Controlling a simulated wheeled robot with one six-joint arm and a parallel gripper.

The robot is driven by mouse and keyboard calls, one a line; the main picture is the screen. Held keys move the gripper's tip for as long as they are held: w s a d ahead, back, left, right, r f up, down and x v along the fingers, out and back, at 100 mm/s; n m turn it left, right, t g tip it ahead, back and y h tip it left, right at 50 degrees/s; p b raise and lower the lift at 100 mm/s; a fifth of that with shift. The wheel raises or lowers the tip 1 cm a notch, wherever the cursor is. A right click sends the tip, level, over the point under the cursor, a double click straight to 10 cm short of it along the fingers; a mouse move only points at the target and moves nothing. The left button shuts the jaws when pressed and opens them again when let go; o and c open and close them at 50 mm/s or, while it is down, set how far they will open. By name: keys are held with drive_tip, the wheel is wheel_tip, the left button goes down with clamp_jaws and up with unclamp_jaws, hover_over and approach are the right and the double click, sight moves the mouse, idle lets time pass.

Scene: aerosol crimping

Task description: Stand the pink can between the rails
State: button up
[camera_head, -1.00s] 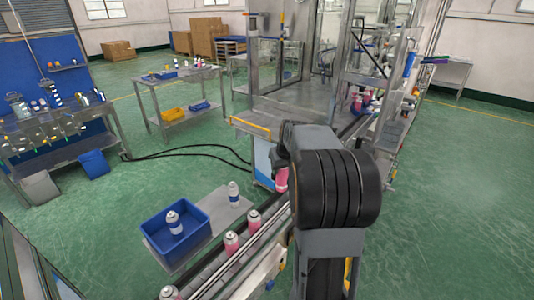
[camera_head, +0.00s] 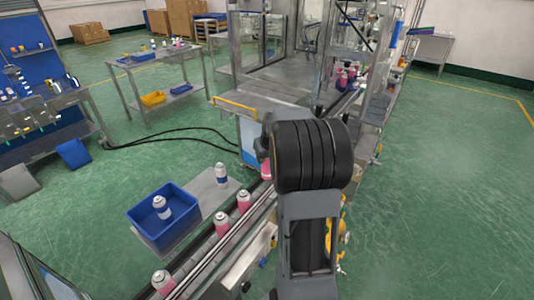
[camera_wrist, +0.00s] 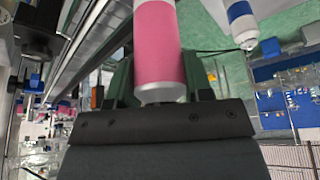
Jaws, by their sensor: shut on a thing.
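The held pink can (camera_wrist: 158,45) is between the two fingers of my gripper (camera_wrist: 159,84) in the wrist view, its silver-white end toward the palm. The metal rails (camera_head: 222,262) run diagonally from the lower left up behind my arm. They also show left of the can in the wrist view (camera_wrist: 88,45). I cannot tell the gap between the can's far end and the conveyor.
Several other pink cans stand along the rails, including a near one (camera_head: 163,283), a middle one (camera_head: 222,227) and a farther one (camera_head: 244,201). A blue bin (camera_head: 148,236) holds a white-and-blue can; another such can (camera_head: 221,174) stands on a grey plate. A metal-framed machine (camera_head: 262,98) stands behind.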

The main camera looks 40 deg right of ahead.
sight(267, 173)
drive_tip(key=shift+f+b, duration=0.75)
drive_tip(key=shift+f, duration=0.85)
drive_tip(key=shift+f+b, duration=2.05)
drive_tip(key=shift+f, duration=0.2)
drive_tip(key=shift+s+f+b, duration=0.1)
drive_tip(key=shift+f+b, duration=0.4)
drive_tip(key=shift+b, duration=0.15)
drive_tip(key=o, duration=1.2)
drive_tip(key=shift+a, duration=0.1)
drive_tip(key=shift+r, duration=0.15)
drive_tip(key=shift+r, duration=0.3)
drive_tip(key=b+v, duration=0.1)
drive_tip(key=v, duration=1.2)
drive_tip(key=shift+a, duration=0.15)
